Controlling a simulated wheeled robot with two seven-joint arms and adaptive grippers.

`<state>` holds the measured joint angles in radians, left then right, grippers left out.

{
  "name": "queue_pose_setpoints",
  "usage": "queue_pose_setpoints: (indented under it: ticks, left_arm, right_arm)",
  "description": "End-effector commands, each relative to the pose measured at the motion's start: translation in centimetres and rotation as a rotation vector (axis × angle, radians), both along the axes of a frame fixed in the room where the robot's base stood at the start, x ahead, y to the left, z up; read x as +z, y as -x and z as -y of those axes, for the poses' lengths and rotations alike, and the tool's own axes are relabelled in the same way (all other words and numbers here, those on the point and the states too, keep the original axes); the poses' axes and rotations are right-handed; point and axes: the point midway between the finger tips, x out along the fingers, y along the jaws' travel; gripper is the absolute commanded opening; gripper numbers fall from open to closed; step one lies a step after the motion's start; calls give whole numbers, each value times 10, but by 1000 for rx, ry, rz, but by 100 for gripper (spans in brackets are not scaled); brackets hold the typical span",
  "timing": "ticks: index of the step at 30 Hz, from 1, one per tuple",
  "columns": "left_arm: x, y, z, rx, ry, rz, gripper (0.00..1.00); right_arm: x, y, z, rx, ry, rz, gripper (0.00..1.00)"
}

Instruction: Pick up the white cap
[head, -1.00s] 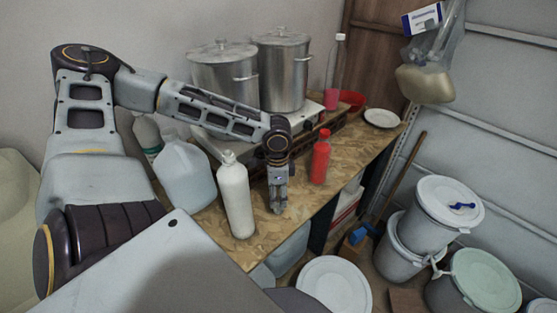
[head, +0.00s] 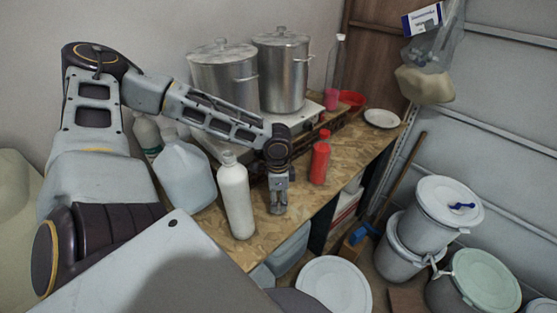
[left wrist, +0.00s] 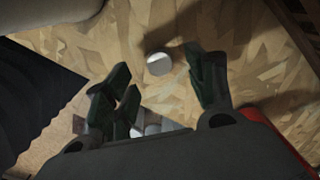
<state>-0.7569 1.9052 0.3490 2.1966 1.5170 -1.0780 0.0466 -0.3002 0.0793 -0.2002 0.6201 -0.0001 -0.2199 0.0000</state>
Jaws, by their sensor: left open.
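The white cap (left wrist: 159,64) lies on the wood-patterned tabletop (left wrist: 140,35) in the left wrist view, a small pale round piece. My left gripper (left wrist: 160,78) is open, with dark fingers on either side of the cap in that view. I cannot tell whether a finger touches it. In the head view my left gripper (head: 278,208) points down at the table, between the white bottle (head: 237,200) and the red bottle (head: 320,160). The cap cannot be made out in the head view. My right gripper is not in view.
Two steel pots (head: 282,75) stand behind the gripper. A translucent jug (head: 186,178) is left of the white bottle. A white plate (head: 381,118) lies at the far table end. White drums (head: 447,205) stand on the floor to the right. The table's front edge is close to the gripper.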

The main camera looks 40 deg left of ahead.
Motion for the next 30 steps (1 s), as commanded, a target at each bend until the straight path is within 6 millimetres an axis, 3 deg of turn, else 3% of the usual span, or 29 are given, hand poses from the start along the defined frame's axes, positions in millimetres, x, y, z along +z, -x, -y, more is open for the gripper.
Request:
queue_pose_setpoints:
  ticks: [21,30]
  left_arm:
    - [-36,0,2,0,-1,-2,56]
    - [-40,-1,2,1,-1,-1,56]
  right_arm:
    - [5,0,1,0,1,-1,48]
    - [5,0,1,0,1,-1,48]
